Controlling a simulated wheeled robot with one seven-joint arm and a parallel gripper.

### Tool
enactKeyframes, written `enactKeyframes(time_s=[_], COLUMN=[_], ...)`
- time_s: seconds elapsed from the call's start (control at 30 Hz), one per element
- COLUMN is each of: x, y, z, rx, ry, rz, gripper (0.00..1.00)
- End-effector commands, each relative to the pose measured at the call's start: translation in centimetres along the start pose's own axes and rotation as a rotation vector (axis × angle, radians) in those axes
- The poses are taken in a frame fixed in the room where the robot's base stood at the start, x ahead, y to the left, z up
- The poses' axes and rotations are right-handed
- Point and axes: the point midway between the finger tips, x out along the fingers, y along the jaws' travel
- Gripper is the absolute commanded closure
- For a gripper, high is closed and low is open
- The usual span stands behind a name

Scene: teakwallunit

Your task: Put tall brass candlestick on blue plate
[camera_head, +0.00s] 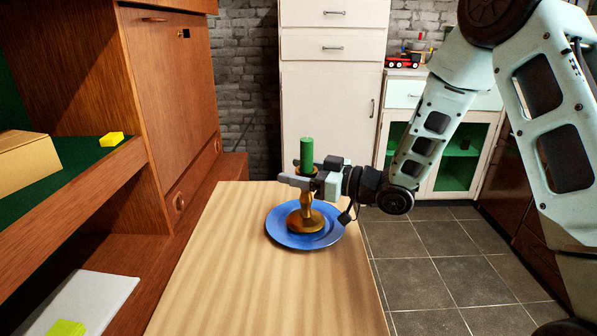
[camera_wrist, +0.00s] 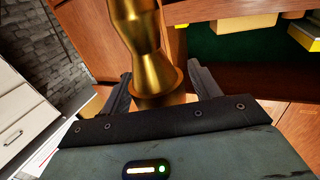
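The tall brass candlestick (camera_head: 306,212) stands upright with a green candle (camera_head: 307,152) in it. Its base appears to rest on the middle of the blue plate (camera_head: 276,232), which lies on the wooden table. My gripper (camera_head: 298,173) reaches in from the right at the candlestick's upper part, just below the candle. In the wrist view, the brass candlestick (camera_wrist: 138,32) rises between my two fingers (camera_wrist: 160,82), with a narrow gap visible beside the right finger. My fingers look open around it. The plate is outside the wrist view.
A wooden wall unit (camera_head: 172,100) stands on the left, close to the table. Its shelf holds a tan box (camera_head: 25,160) and a yellow block (camera_head: 112,139). A white board (camera_head: 95,300) lies lower down. The table (camera_head: 240,290) is clear in front of the plate.

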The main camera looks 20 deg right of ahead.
Motion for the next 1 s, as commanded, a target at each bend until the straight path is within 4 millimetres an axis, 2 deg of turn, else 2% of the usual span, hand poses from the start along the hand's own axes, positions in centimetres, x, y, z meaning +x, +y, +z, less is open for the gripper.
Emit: enactKeyframes(time_s=[0.37, 0.47, 0.8, 1.0], x=[-0.4, -1.9, -8.9, -11.4], y=[0.1, 0.1, 0.1, 0.1], z=[-0.4, -0.3, -0.4, -0.3], rx=[0.0, 0.0, 0.001, 0.0], ry=[-0.001, -0.001, 0.0, 0.0], rz=[0.001, 0.004, 0.005, 0.003], gripper=[0.39, 0.39, 0.39, 0.39])
